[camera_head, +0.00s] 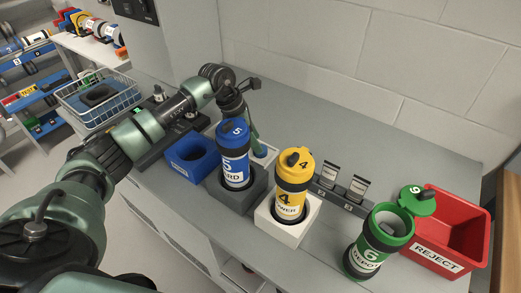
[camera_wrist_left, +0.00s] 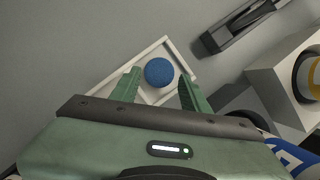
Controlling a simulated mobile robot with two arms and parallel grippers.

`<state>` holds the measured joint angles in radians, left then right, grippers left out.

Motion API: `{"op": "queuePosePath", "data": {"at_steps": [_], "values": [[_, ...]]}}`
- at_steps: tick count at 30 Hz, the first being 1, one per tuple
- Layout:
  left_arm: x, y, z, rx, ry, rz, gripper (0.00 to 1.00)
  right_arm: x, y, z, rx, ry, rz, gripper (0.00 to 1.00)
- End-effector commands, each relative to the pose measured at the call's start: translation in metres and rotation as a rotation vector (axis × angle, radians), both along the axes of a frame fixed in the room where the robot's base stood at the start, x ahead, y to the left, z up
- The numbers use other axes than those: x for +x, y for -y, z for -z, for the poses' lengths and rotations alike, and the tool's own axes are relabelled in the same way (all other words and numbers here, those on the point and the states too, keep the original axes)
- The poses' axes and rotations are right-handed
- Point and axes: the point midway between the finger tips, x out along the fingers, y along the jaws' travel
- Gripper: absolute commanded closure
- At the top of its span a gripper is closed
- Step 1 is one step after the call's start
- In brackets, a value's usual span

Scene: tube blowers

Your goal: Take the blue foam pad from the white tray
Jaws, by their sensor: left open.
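The round blue foam pad (camera_wrist_left: 159,72) lies in a shallow white tray (camera_wrist_left: 151,47) in the left wrist view. My left gripper (camera_wrist_left: 159,84) is open, its two green fingers on either side of the pad from this viewpoint. I cannot tell whether the fingers touch it. In the head view, my left gripper (camera_head: 259,141) reaches down behind the blue canister, over the tray (camera_head: 271,153), which is partly hidden. My right gripper is not in view.
A green canister 6 (camera_head: 376,243) and red reject bin (camera_head: 454,225) are at right. Bench space behind is clear.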

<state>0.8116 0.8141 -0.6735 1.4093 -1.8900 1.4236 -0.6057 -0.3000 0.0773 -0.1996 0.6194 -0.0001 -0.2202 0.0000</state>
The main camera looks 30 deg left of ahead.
Motion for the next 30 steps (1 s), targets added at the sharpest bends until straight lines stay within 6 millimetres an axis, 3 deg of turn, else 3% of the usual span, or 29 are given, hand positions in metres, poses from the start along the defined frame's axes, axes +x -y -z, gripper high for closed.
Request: {"op": "queuePosePath", "data": {"at_steps": [2,6,15,20,30], "values": [[0.002,0.004,0.01,-0.003,-0.006,0.0,0.54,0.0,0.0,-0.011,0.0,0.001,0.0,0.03],[0.006,0.008,0.028,-0.002,-0.003,-0.001,0.54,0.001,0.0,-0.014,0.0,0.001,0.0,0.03],[0.008,0.009,0.034,-0.001,0.0,-0.001,0.54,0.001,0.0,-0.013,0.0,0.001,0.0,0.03],[0.008,0.009,0.034,-0.001,0.0,-0.001,0.96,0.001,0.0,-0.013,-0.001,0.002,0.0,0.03],[0.008,0.009,0.031,-0.001,0.0,-0.001,0.98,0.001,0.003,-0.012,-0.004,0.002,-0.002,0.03]]}}
